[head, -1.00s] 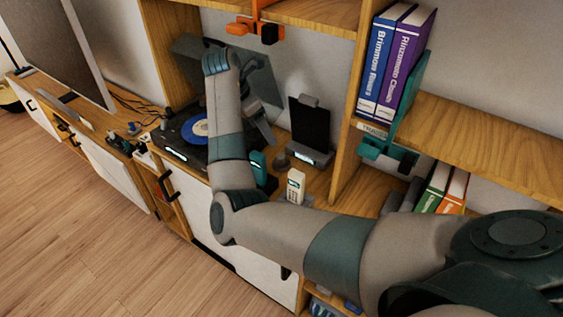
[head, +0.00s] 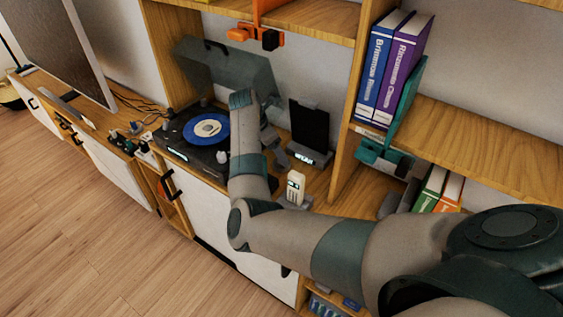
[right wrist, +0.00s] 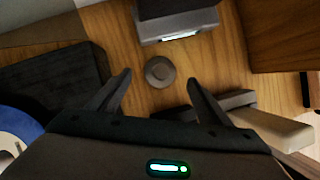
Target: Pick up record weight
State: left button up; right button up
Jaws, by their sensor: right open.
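The record weight (right wrist: 159,72) is a small round grey knob standing on the wooden shelf top, seen from above in the right wrist view. My right gripper (right wrist: 158,88) is open above it, with the weight lying between and slightly beyond the two fingertips; no contact shows. In the head view my right gripper (head: 281,154) hangs over the shelf between turntable and dark device, and I cannot clearly make out the weight there. My left gripper is not in view.
A dark upright device on a grey dock (head: 308,153) stands just behind the weight. A pale cordless phone (head: 295,187) stands close to the right gripper. The turntable's raised lid (head: 225,70) is behind. An upright divider (head: 352,125) bounds the right side.

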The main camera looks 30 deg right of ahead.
jog(key=shift+f, duration=0.1)
jog(key=shift+s+d+f+p, duration=0.1)
jog(key=shift+d+f+p, duration=0.3)
jog(key=shift+f+p, duration=0.05)
jog(key=shift+p+x, duration=0.4)
jog(key=shift+x, duration=1.6)
jog(key=shift+c, duration=0.3)
jog(key=shift+d+r, duration=0.1)
jog(key=c, duration=1.2)
jog(key=shift+r, duration=0.15)
notch_tip(320, 180, up, 4)
jog(key=shift+f+b, duration=0.2)
jog(key=shift+b, duration=0.45)
jog(key=s+d+r, duration=0.1)
jog(key=s+r, duration=0.1)
jog(key=s, duration=0.1)
jog(key=s+d+r+b, duration=0.1)
jog(key=s+d+r, duration=0.1)
jog(key=s, duration=0.2)
jog(key=s+d+r, duration=0.1)
jog(key=s+r, duration=0.2)
jog(key=shift+s+d+b, duration=0.25)
jog(key=shift+d+b, duration=0.05)
jog(key=shift+d, duration=0.1)
